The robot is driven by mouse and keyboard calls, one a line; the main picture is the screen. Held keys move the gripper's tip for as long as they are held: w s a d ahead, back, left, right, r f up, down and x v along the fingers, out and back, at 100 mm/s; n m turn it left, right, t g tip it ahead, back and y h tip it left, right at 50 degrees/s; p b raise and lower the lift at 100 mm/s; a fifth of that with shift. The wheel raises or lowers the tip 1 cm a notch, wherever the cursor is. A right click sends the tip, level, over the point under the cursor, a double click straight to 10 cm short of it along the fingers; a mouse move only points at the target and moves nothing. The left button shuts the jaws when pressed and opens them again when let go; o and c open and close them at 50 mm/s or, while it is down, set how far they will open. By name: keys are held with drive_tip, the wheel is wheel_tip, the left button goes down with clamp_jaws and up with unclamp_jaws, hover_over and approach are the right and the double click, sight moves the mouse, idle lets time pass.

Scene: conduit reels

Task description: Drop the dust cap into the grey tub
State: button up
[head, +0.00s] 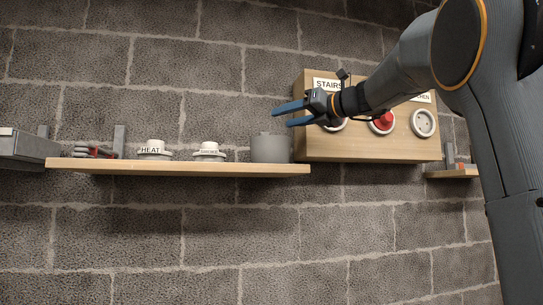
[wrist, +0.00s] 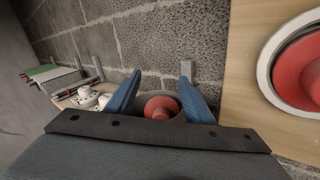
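The grey tub (head: 270,149) stands at the right end of the wooden shelf. In the wrist view, a red dust cap (wrist: 161,107) appears inside the tub's rounded rim, below and between my fingers. The tub's wall hides this cap in the head view. My gripper (head: 289,113) is above the tub with its two blue fingers apart and nothing visible between them. Its fingers also show in the wrist view (wrist: 156,95). Another red cap (head: 382,121) sits in a white ring on the wooden panel.
The wooden panel (head: 365,151) is right of the tub, with a bare white ring (head: 423,123) under a KITCHEN label. My gripper partly covers the STAIRS ring. White labelled fittings (head: 153,150) stand left on the shelf (head: 200,169), beside red parts (head: 93,152) and a grey box (head: 25,146).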

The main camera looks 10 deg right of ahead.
drive_tip(key=b+v, duration=0.2)
drive_tip(key=v, duration=0.5)
drive_tip(key=shift+s+d, duration=0.25)
drive_tip(key=shift+s, duration=0.1)
idle(0.4)
